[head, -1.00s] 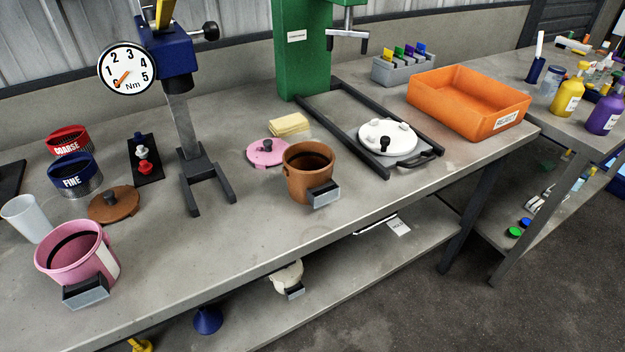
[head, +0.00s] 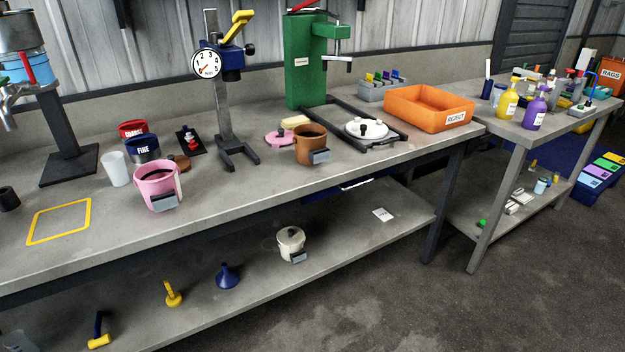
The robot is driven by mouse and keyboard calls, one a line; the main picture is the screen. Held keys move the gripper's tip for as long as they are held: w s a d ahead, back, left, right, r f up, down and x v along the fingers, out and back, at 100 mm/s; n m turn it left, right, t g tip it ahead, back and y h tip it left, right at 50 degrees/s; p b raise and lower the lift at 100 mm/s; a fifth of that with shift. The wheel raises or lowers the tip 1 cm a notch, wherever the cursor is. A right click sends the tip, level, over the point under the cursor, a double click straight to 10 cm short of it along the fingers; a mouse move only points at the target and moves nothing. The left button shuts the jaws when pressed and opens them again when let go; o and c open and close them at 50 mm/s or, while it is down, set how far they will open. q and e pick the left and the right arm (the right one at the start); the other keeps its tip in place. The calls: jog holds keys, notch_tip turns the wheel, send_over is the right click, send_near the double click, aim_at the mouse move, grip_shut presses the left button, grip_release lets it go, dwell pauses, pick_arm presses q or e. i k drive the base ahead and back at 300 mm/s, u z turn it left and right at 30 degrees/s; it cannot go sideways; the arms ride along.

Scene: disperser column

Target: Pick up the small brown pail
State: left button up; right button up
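The small brown pail (head: 309,147) stands upright on the grey workbench (head: 240,197), near its front edge. It is open at the top and has a grey block-like tab on its front right side. A pink lid (head: 279,138) and a yellow cloth or pad (head: 295,121) lie just behind and left of it. A pink pail (head: 157,186) of similar shape stands further left. Neither of my grippers shows in the head view.
A cream pot (head: 290,241) sits on the lower shelf. Floor in front is clear.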

aim_at(310, 139)
jog(key=z, duration=0.9)
jog(key=i, duration=1.55)
jog(key=u, duration=0.2)
